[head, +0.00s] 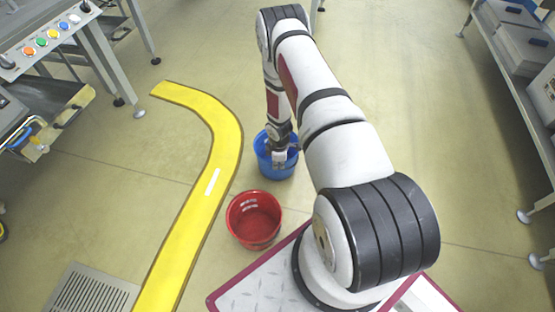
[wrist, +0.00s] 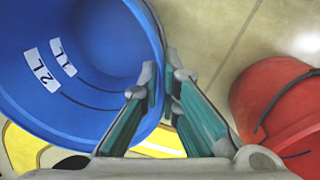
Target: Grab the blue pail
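The blue pail (head: 265,160) stands on the floor below my arm, beyond the red pail, in the head view. In the wrist view the blue pail (wrist: 80,70) fills the left side, with measuring marks on white labels on its inner wall. My gripper (wrist: 163,80) is at its rim, one finger inside the pail and the other outside. The fingertips are close together with the pail's wall between them, and look shut on it. In the head view my gripper (head: 281,155) is at the pail's near right side, partly small and hard to make out.
A red pail (head: 254,219) stands on the floor nearer to me; it also shows in the wrist view (wrist: 280,100). A yellow floor strip (head: 215,165) curves along the left. Shelving (head: 520,60) stands at the right. A workbench with buttons (head: 50,40) is at the upper left.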

